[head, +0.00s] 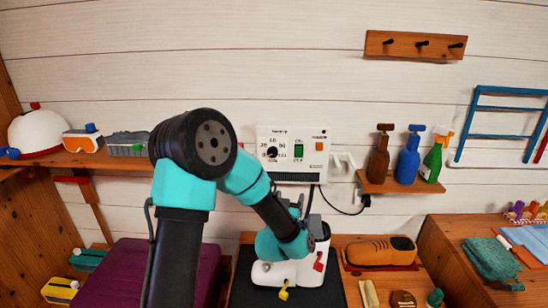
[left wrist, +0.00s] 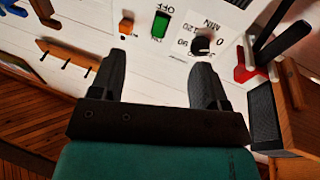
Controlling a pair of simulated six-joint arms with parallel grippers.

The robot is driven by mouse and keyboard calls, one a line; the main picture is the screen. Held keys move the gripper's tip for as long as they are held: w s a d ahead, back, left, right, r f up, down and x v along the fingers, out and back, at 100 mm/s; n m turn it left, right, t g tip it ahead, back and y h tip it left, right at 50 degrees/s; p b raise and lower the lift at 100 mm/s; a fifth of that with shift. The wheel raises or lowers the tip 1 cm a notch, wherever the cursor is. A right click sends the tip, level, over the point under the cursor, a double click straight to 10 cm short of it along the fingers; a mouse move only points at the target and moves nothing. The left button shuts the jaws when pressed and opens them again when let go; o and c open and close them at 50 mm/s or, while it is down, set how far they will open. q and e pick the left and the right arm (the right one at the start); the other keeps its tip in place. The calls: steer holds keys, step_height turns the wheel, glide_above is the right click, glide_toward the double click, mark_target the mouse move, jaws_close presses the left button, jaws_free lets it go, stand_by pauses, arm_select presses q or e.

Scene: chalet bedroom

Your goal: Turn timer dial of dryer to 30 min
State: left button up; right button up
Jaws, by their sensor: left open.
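The dryer (head: 313,163) is a white box on the wall, with a printed panel, a green on/off switch (head: 298,151) and an orange part. Its timer dial (head: 272,152) is a small black knob ringed by minute numbers; its pointer setting is too small to read. My left gripper (head: 305,210) is below the dryer, partly hidden by its own arm. In the left wrist view, upside down, its two dark fingers (left wrist: 160,70) are spread with nothing between them. There the dial (left wrist: 203,45) appears just beyond the right fingertip. My right gripper is not in view.
A white boot (head: 312,265) with red and yellow clips stands on a dark mat under the dryer. A small shelf (head: 400,187) holds spray bottles at the right. A cable hangs right of the dryer.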

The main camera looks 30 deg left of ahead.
mark_target(272, 155)
arm_select(q)
steer(key=s+a+n+t+y, duration=0.1)
steer(key=s+a+n+y, duration=0.1)
steer(key=a+y, duration=0.3)
steer(key=shift+s+a+r+y, duration=0.3)
steer(key=shift+s+y, duration=0.1)
steer(key=shift+s, duration=0.15)
steer(key=x, duration=1.7)
steer(key=shift+w+r, duration=0.15)
steer(key=shift+w, duration=0.05)
steer(key=c, duration=0.9)
